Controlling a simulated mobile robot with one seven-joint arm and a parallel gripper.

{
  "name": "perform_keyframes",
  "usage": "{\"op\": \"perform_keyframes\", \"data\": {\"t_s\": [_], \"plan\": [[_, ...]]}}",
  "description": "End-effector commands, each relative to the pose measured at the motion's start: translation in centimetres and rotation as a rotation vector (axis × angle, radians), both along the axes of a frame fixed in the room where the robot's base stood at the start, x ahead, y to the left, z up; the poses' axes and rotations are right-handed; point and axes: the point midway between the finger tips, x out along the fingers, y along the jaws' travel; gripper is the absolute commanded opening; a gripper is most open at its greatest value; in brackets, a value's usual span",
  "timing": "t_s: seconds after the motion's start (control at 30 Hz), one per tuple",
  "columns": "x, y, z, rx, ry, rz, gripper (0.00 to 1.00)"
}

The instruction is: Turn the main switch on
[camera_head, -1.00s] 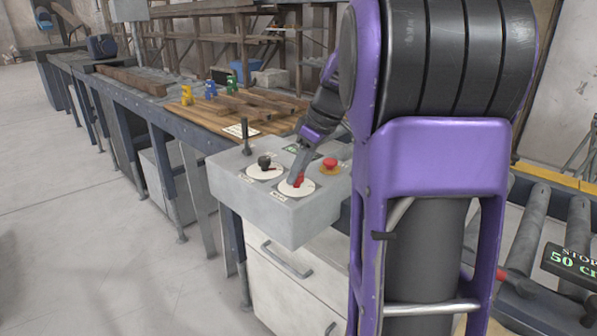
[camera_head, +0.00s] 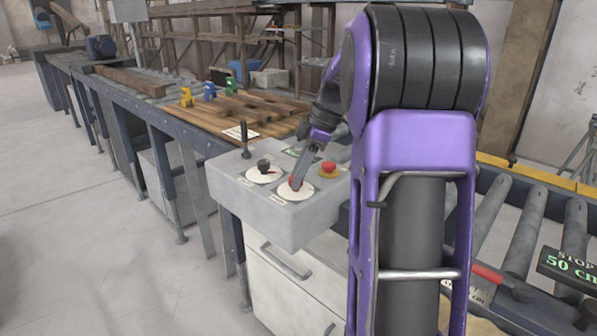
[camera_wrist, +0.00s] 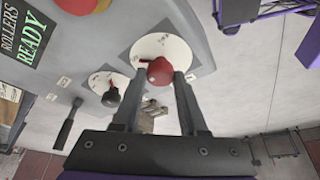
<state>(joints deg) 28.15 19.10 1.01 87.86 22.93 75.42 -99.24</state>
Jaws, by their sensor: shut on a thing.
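The main switch, a red knob (camera_wrist: 160,71) on a round white dial (camera_wrist: 178,47), sits on the grey control box (camera_head: 290,232). In the wrist view my gripper (camera_wrist: 161,80) has one finger on each side of the red knob and is shut on it. A small red pointer (camera_wrist: 143,61) shows at the knob's left. In the head view my gripper (camera_head: 297,183) reaches down onto the dial, and the knob is mostly hidden there.
A black knob (camera_head: 263,164) on another white dial is left of my gripper. A red stop button (camera_head: 328,167) on yellow is right. A black lever (camera_head: 245,137) and a "ROLLERS READY" display (camera_wrist: 21,35) are on the box. Wooden boards (camera_head: 250,107) lie behind.

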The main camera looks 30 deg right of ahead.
Motion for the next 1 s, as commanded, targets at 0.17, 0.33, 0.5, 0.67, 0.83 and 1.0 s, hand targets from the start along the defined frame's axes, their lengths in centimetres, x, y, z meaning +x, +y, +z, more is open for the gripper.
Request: {"op": "perform_keyframes", "data": {"t_s": [0.17,0.33,0.5,0.67,0.83,1.0], "plan": [[0.0,0.0,0.0,0.000,0.000,0.004,0.00],[0.0,0.0,0.0,0.000,0.001,0.004,0.00],[0.0,0.0,0.0,0.000,0.001,0.003,0.71],[0.0,0.0,0.0,0.000,0.000,0.002,0.71],[0.0,-0.1,0.2,0.000,0.000,0.001,0.71],[-0.3,-0.8,2.0,-0.001,-0.003,0.000,0.71]]}}
